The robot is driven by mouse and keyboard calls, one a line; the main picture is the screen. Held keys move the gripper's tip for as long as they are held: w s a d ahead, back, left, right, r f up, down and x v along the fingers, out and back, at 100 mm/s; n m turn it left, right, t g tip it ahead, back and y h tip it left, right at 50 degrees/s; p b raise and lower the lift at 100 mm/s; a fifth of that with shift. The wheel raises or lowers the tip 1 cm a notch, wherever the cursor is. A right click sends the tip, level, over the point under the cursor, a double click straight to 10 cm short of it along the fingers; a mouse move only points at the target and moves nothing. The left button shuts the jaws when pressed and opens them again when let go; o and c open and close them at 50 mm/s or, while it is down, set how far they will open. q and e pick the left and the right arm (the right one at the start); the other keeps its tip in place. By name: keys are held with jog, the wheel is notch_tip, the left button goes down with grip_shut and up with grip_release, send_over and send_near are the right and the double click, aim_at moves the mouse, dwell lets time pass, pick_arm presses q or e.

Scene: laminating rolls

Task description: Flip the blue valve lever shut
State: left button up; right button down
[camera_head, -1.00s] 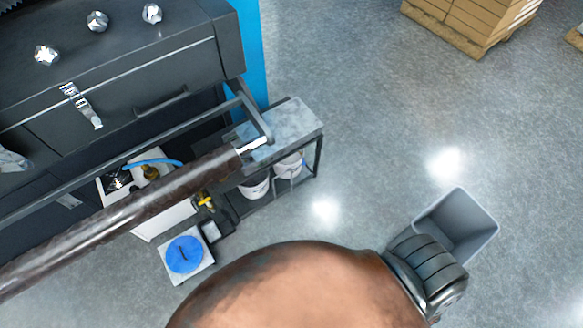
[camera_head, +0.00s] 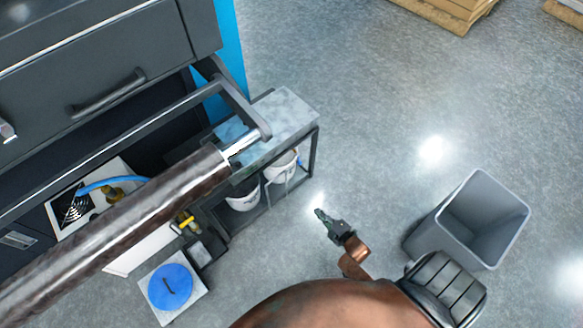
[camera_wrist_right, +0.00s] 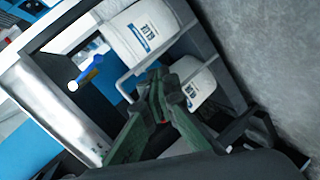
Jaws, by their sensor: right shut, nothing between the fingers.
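A blue lever-like handle (camera_wrist_right: 92,68) with a white round end shows in the right wrist view, beside a white bucket (camera_wrist_right: 143,32). It looks like the blue valve lever, but I cannot tell its pipe or valve body clearly. My right gripper (camera_head: 319,212) is shut and empty, out over the floor to the right of the low shelf in the head view. In the wrist view its fingertips (camera_wrist_right: 158,82) point at the shelf, to the right of the blue handle and apart from it. My left gripper is not in view.
A low metal shelf (camera_head: 285,108) holds white buckets (camera_head: 243,197). A grey bin (camera_head: 480,215) stands on the floor at right. A long dark roll (camera_head: 120,235) crosses the left side. A blue round lid (camera_head: 170,286) is at lower left. Floor between shelf and bin is clear.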

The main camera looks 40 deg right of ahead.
pick_arm(q)
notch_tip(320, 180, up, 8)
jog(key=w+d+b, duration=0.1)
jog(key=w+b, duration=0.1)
jog(key=b, duration=0.3)
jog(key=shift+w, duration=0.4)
pick_arm(e)
jog(key=w+d+r+n+t+y, duration=0.1)
jog(key=w+r+n+t, duration=0.3)
jog(key=w, duration=0.5)
notch_tip(320, 180, up, 3)
jog(key=shift+w+r+n+t, duration=0.1)
jog(key=shift+w+n+t, duration=0.3)
jog(key=shift+n, duration=0.7)
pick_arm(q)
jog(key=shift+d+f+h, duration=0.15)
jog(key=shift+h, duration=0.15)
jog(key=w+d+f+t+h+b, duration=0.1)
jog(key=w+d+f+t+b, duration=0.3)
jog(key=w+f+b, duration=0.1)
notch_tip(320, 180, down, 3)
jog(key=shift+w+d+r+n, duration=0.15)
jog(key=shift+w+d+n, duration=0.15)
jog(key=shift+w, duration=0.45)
pick_arm(e)
jog(key=w+d, duration=0.3)
jog(key=w, duration=0.8)
jog(key=shift+d+r, duration=0.2)
jog(key=shift+d, duration=0.1)
